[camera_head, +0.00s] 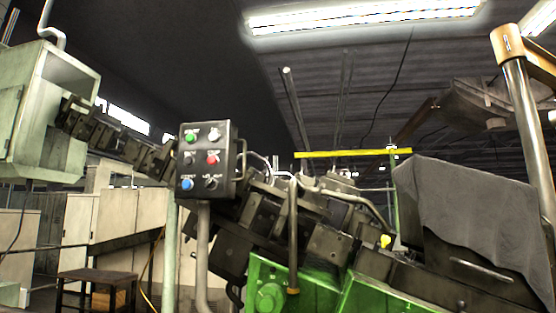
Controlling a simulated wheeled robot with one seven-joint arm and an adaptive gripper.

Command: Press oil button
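A dark control box (223,145) stands on a grey pipe post, left of the picture's middle. Its face carries several buttons in two columns. On the left are a green button (190,139), a dark one (189,159) and a blue one (187,184). On the right are a whitish one (214,135), a red one (212,158) and a dark knob or button (211,184). The small labels are too blurred to tell which is the oil button. My gripper is not in view.
A large machine with dark blocks and a green base (310,290) stands right of the box. A grey cloth (475,215) covers its right part. A pale green cabinet (30,115) is at upper left. A dark stool (98,278) stands lower left. Nothing stands before the box's face.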

